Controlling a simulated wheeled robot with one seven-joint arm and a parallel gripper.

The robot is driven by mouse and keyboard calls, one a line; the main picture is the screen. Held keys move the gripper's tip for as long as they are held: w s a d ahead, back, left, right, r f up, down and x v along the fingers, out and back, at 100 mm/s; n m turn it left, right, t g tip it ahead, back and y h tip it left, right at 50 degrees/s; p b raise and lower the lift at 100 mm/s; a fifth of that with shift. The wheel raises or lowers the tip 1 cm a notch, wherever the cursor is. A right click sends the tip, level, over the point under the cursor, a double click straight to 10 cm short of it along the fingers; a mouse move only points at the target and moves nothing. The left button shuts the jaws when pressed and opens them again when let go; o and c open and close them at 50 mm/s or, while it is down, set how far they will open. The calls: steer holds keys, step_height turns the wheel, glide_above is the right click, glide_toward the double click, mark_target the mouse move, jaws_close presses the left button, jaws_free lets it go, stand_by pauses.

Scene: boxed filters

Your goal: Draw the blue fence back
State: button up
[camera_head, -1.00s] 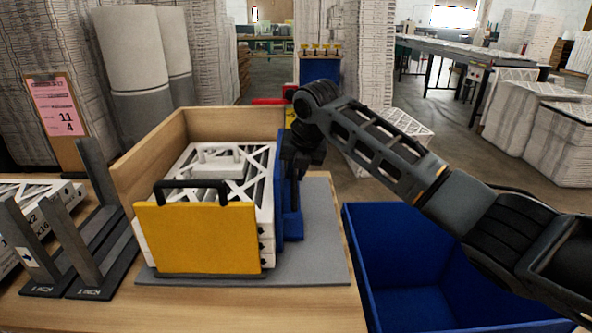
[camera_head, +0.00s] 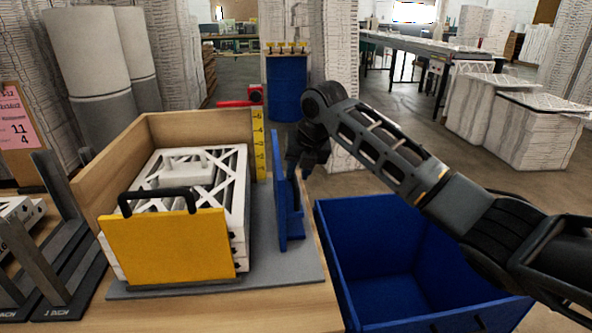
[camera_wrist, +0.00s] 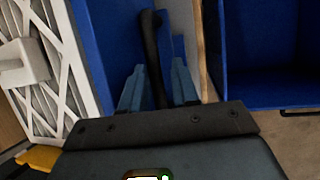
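The blue fence (camera_head: 279,190) stands upright on the grey mat (camera_head: 262,225), to the right of the stacked white filters (camera_head: 197,175), with a clear gap between them. My gripper (camera_head: 296,172) is at the fence's right side. In the wrist view, my gripper's two fingers (camera_wrist: 157,88) lie on either side of the fence's black handle (camera_wrist: 151,45) and appear shut on it. The fence's blue face (camera_wrist: 105,40) shows to the left of the handle there. In the head view, my gripper partly hides the handle.
A yellow fence (camera_head: 168,248) with a black handle stands in front of the filters. Wooden walls (camera_head: 205,128) stand behind and left. A yellow scale (camera_head: 260,145) is at the back right. An empty-looking blue bin (camera_head: 375,265) is beside the table at right.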

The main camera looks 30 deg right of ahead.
steer(key=v, duration=0.7)
steer(key=shift+s+r+b, duration=0.15)
steer(key=shift+r+b, duration=0.2)
steer(key=shift+b, duration=0.1)
